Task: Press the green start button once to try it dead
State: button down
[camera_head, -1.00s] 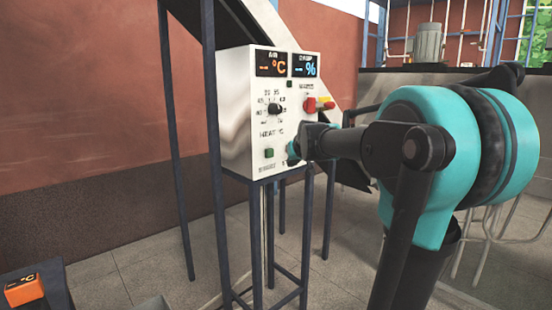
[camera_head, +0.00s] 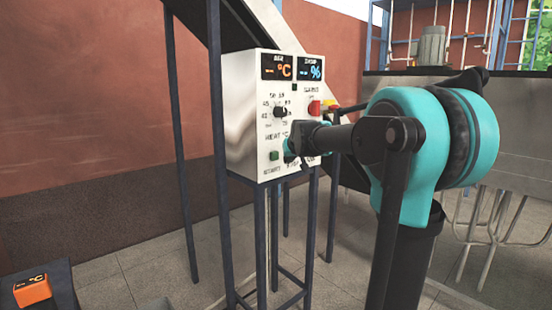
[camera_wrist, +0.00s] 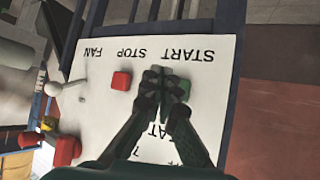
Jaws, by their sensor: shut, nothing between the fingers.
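The green start button (camera_head: 274,155) is at the lower left of the white control panel (camera_head: 240,130). In the wrist view the green button (camera_wrist: 185,86) shows under the START label, partly hidden behind my fingertips. My gripper (camera_head: 291,148) is shut and empty, in front of the panel just right of the button in the head view. In the wrist view my gripper (camera_wrist: 161,76) has its tips between the red stop button (camera_wrist: 121,80) and the green one, overlapping the green one's edge. I cannot tell whether they touch the panel.
A dial (camera_head: 280,112), a red switch (camera_head: 314,107) and two displays reading dashes (camera_head: 277,68) are on the panel. Dark frame legs (camera_head: 221,210) stand below. An orange display (camera_head: 33,291) is at lower left.

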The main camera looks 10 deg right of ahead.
aim_at(277, 159)
jog(key=shift+w+a, duration=0.55)
jog(key=shift+w, duration=0.2)
jog(key=shift+w+a, duration=0.5)
jog(key=shift+w, duration=0.2)
jog(key=shift+w, duration=0.1)
dwell(0.4)
jog(key=shift+w+a, duration=0.25)
jog(key=shift+w+a, duration=0.35)
jog(key=shift+w, duration=0.1)
dwell(0.9)
dwell(0.4)
jog(key=shift+s+d, duration=0.6)
jog(key=shift+s, duration=0.2)
jog(key=s+d, duration=0.1)
jog(key=s, duration=0.1)
jog(key=s+d, duration=0.2)
dwell(0.4)
